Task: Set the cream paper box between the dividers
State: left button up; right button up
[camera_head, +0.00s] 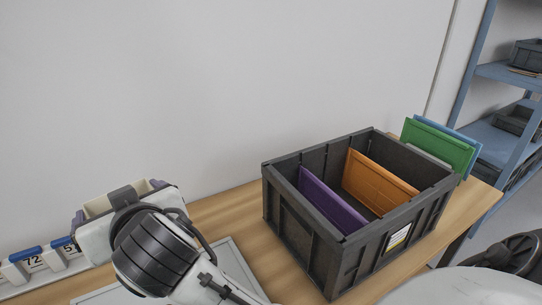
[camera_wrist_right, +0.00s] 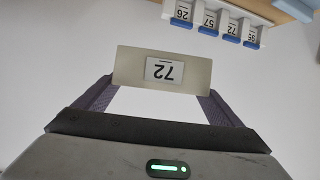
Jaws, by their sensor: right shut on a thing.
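The cream paper box (camera_wrist_right: 128,68), with a white label reading 72, is held between the purple-grey fingers of my right gripper (camera_wrist_right: 162,85) in the right wrist view. In the head view my right gripper (camera_head: 118,203) is at the lower left, shut on the box, whose cream edge (camera_head: 97,207) partly shows. The dark grey crate (camera_head: 310,238) stands to the right on the table, apart from the gripper. Inside it stand a purple divider (camera_head: 330,202) and an orange divider (camera_head: 378,182), with a gap between them. My left gripper is not in view.
Green (camera_head: 437,145) and blue (camera_head: 466,143) panels stand at the crate's far right. A row of numbered blue-and-white pieces (camera_head: 35,260) sits at the left. A light grey tray or mat (camera_head: 236,264) lies before the crate. Blue shelving (camera_head: 510,72) stands at right.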

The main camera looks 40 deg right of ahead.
jog(key=w+d+f+m+h+p, duration=0.1)
jog(key=w+d+f+p, duration=0.1)
jog(key=w+d+f, duration=0.45)
jog(key=m+h+p, duration=0.1)
send_over(222, 225)
notch_tip(222, 225, down, 11)
jog(key=shift+f, duration=0.7)
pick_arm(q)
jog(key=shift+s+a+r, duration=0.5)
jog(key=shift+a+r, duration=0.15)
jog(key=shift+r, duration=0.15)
pick_arm(e)
jog(key=shift+f, duration=1.5)
pick_arm(q)
jog(key=shift+b, duration=0.3)
pick_arm(e)
jog(key=shift+f, duration=0.2)
jog(key=o, duration=0.8)
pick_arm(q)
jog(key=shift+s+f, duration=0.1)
